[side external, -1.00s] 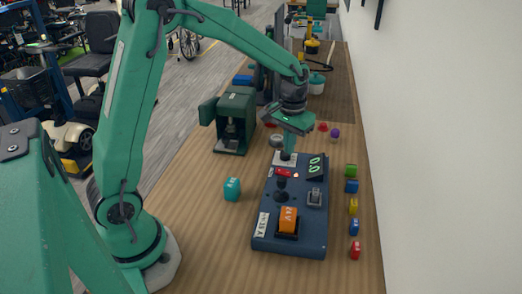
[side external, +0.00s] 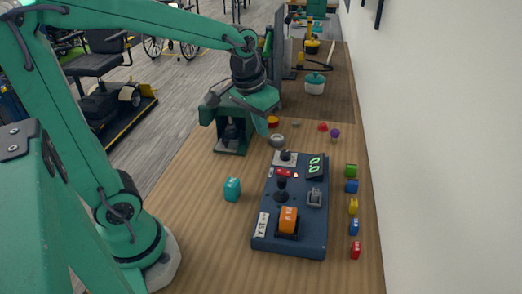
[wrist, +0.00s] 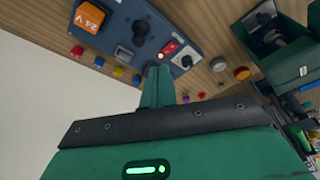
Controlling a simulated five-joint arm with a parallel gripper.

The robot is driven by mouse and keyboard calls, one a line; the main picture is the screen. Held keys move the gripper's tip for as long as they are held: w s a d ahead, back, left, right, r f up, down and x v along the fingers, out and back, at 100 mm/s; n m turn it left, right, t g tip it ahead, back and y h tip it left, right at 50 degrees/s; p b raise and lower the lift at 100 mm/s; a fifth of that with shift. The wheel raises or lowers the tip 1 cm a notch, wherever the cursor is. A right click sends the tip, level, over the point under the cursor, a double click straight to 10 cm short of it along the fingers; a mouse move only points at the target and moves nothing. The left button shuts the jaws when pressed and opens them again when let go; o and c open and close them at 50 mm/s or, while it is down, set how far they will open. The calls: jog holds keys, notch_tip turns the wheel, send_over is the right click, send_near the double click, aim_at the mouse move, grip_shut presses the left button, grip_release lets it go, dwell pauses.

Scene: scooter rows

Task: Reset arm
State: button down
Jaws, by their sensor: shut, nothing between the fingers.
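My gripper (side external: 242,108) hangs above the bench at the upper middle of the side view, in front of the green bench device (side external: 232,148), hiding part of it. In the wrist view my gripper's fingers (wrist: 158,80) are closed together with nothing between them. The dark blue control panel (side external: 263,238) lies on the bench to the right, clear of my gripper. It carries an orange 24 V block (side external: 288,219), a black joystick (side external: 282,190), a red rocker (side external: 284,173), a round knob (side external: 286,156) and a green-lit display (side external: 315,166).
A teal block (side external: 232,189) stands left of the panel. Several small coloured blocks line the right edge, including a red one (side external: 355,250). A white wall (side external: 440,150) bounds the right. The front bench is clear.

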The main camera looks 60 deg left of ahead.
jog(key=s+r+m+t, duration=0.1)
jog(key=s+r+t, duration=0.1)
jog(key=s, duration=0.9)
jog(key=shift+d+m+t, duration=0.3)
jog(key=shift+d+t, duration=0.1)
jog(key=shift+d, duration=0.05)
